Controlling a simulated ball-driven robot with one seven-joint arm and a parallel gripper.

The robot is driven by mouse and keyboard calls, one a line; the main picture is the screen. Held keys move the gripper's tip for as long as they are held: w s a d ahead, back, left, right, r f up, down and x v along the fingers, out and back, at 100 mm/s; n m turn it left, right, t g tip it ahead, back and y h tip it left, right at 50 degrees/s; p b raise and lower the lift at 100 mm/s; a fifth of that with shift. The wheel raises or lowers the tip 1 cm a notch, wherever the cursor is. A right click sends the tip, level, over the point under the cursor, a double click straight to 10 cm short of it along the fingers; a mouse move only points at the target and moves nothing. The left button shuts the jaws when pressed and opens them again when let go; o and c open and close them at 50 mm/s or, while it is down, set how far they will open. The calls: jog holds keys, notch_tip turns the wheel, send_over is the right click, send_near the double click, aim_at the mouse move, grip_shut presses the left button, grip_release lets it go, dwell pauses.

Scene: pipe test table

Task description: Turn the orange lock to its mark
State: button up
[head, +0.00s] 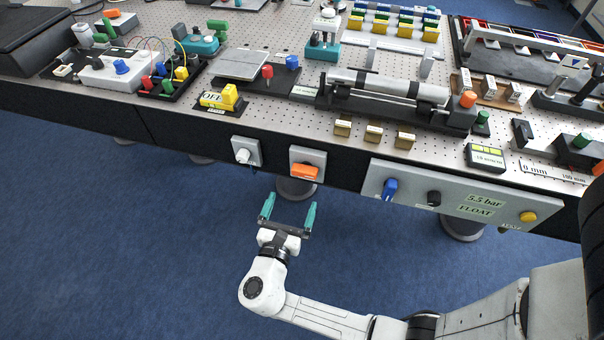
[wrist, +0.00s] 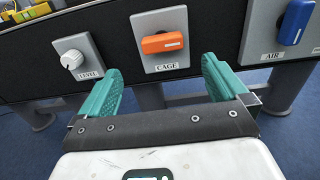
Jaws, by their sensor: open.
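The orange lock (head: 304,171) is a bar-shaped knob on a grey plate on the table's front panel. In the wrist view the orange lock (wrist: 163,43) lies nearly level, with a pale line near its right end and a CAGE label below it. A separate mark on the plate is too small to tell. My gripper (head: 288,205) is open and empty, with teal fingers. It is in front of and below the lock, apart from it. In the wrist view my gripper (wrist: 160,82) has its fingers spread to either side below the lock.
A white LEVEL knob (head: 242,155) is left of the lock. To the right, a panel carries a blue AIR knob (head: 389,189), a black knob (head: 434,198) and a yellow button (head: 527,216). The crowded tabletop is above. Blue floor in front is free.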

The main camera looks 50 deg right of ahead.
aim_at(303, 175)
jog(key=p+x, duration=0.1)
jog(key=x, duration=0.9)
jog(key=shift+s, duration=0.15)
jog(key=shift+c, duration=0.2)
jog(key=c, duration=1)
